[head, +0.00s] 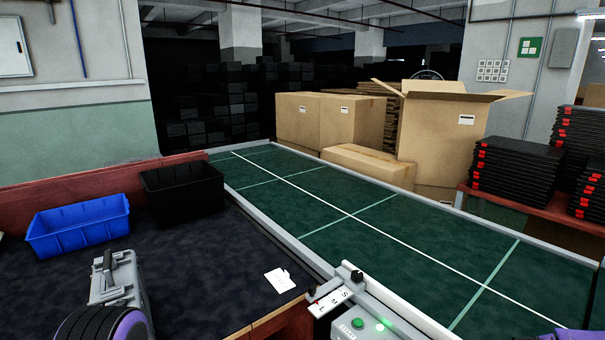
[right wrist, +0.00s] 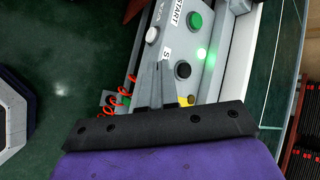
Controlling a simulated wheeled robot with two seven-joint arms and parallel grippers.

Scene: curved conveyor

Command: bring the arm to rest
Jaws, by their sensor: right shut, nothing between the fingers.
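My right gripper (right wrist: 162,72) shows in the right wrist view as narrow grey fingers beyond a dark bracket. It is shut and empty, and appears in front of the grey control box (right wrist: 196,82); I cannot tell whether they touch. The box has a lit green button, black knobs and a START label. In the head view the control box (head: 352,322) is at the bottom centre, and only a purple bit of my right arm shows at the bottom right edge. My left gripper (head: 108,262) is above the dark table at the lower left; its opening is unclear.
A blue bin (head: 78,226) and a black bin (head: 182,190) stand on the dark table (head: 205,275), with a white card (head: 280,280) near its right side. The green conveyor (head: 375,240) runs beside it. Cardboard boxes (head: 340,122) and black stacks (head: 515,172) stand beyond.

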